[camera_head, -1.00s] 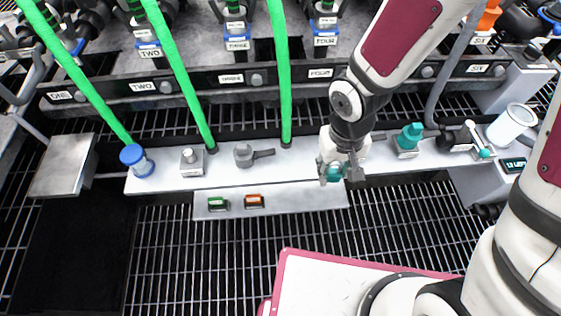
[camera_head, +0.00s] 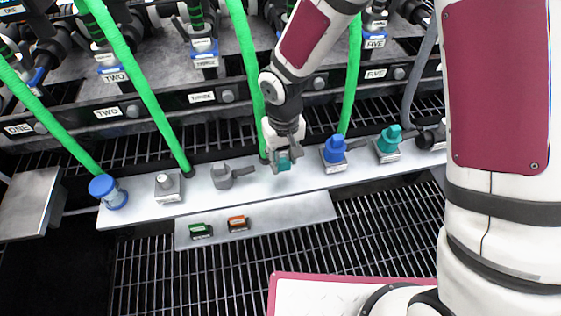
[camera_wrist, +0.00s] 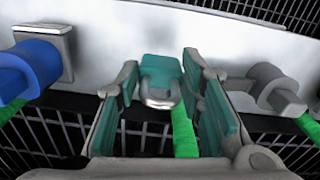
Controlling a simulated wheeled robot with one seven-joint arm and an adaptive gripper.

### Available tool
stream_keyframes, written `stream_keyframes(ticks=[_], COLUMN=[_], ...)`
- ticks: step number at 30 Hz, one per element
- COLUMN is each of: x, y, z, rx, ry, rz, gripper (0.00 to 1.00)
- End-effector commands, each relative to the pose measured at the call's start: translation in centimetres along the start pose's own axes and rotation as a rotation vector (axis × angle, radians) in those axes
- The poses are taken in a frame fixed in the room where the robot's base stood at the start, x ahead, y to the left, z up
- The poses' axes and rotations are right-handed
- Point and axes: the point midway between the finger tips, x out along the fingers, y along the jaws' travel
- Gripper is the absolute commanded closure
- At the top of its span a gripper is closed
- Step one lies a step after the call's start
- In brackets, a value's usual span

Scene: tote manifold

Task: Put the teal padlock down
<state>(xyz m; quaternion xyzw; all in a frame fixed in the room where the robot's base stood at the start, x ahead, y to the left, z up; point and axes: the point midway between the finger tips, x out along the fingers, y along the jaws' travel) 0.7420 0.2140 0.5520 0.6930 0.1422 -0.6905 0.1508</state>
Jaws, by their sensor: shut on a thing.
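The teal padlock (camera_wrist: 161,68) sits between the fingertips of my gripper (camera_wrist: 163,82), its metal shackle facing the wrist camera. In the head view the small teal padlock body (camera_head: 284,164) shows below my gripper (camera_head: 283,156). My gripper is shut on it, over the pale panel (camera_head: 300,182) between the grey valve and the blue valve. The gap between padlock and panel is hard to judge. The lower pale ledge (camera_head: 285,217) lies in front of the panel, with a green lock (camera_head: 201,231) and an orange lock (camera_head: 238,223) on its left part.
A grey valve (camera_head: 225,176) stands left of my gripper and a blue valve (camera_head: 335,149) right of it. A teal valve (camera_head: 388,140) is farther right. Green hoses (camera_head: 140,95) rise behind the panel. The ledge's right part is bare. Dark grating (camera_head: 200,285) lies in front.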

Motion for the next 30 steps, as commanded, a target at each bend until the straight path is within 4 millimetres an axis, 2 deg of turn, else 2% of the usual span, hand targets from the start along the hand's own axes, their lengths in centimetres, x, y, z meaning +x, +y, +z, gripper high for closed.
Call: stream_keyframes(ticks=[9, 15, 27, 28, 30], x=[0.6, 3.6, 4.0, 4.0, 3.9], y=[0.0, -0.1, -0.1, -0.1, -0.1], z=[-2.1, -1.9, -2.0, -1.9, -1.9], rx=[0.001, 0.000, 0.000, 0.000, 0.000], ry=[-0.001, -0.002, -0.001, -0.001, -0.001], rz=[0.000, 0.000, 0.000, 0.000, 0.000], gripper=[1.00, 1.00, 1.00, 0.61, 0.45])
